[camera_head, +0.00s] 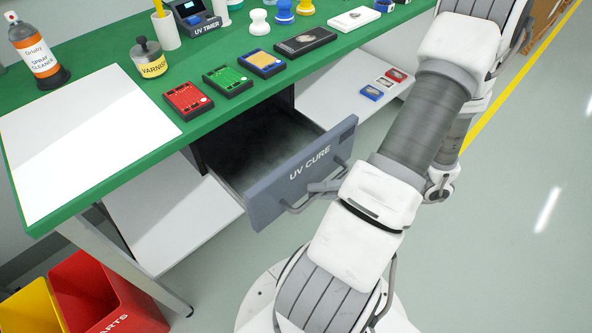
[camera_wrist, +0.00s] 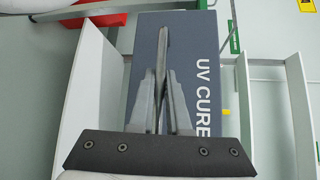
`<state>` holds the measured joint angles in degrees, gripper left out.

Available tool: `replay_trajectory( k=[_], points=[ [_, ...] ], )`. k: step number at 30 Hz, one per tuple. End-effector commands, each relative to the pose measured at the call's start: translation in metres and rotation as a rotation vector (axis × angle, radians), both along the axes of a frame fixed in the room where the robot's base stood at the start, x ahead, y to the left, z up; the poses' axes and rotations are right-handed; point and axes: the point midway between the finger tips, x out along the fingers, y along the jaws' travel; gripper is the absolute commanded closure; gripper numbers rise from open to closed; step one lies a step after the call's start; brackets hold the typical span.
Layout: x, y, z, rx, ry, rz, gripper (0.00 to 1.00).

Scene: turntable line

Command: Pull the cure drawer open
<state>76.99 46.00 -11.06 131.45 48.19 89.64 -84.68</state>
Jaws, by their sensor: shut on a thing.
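The cure drawer (camera_head: 305,172) is a blue-grey drawer under the green bench, marked UV CURE on its front. It stands well out from the bench, and its dark inside shows from above and looks empty. A bar handle runs along the drawer front. My gripper (camera_head: 322,187) is at the handle, in front of the drawer, partly hidden by my own arm. In the wrist view my gripper (camera_wrist: 162,65) is shut on the handle, with the drawer front (camera_wrist: 200,75) right behind the fingers. The handle is mostly hidden by the fingers there.
On the green bench (camera_head: 215,130) stand a white mat (camera_head: 85,140), red (camera_head: 188,100), green (camera_head: 228,80) and yellow-blue boards, a varnish jar (camera_head: 150,60) and a spray bottle (camera_head: 38,50). Red (camera_head: 105,290) and yellow bins are at lower left. The floor at right is clear.

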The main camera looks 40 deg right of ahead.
Motion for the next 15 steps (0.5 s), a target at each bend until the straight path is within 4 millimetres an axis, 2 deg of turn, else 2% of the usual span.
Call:
replay_trajectory(
  k=[1, 6, 10, 15],
  points=[
    [-0.014, -0.002, -0.001, -0.001, 0.000, -0.006, 1.00],
    [-0.048, -0.002, 0.000, -0.001, 0.000, -0.003, 1.00],
    [-0.063, -0.003, 0.000, -0.001, -0.001, -0.002, 1.00],
    [-0.073, -0.003, 0.000, -0.001, -0.001, 0.000, 1.00]
  ],
)
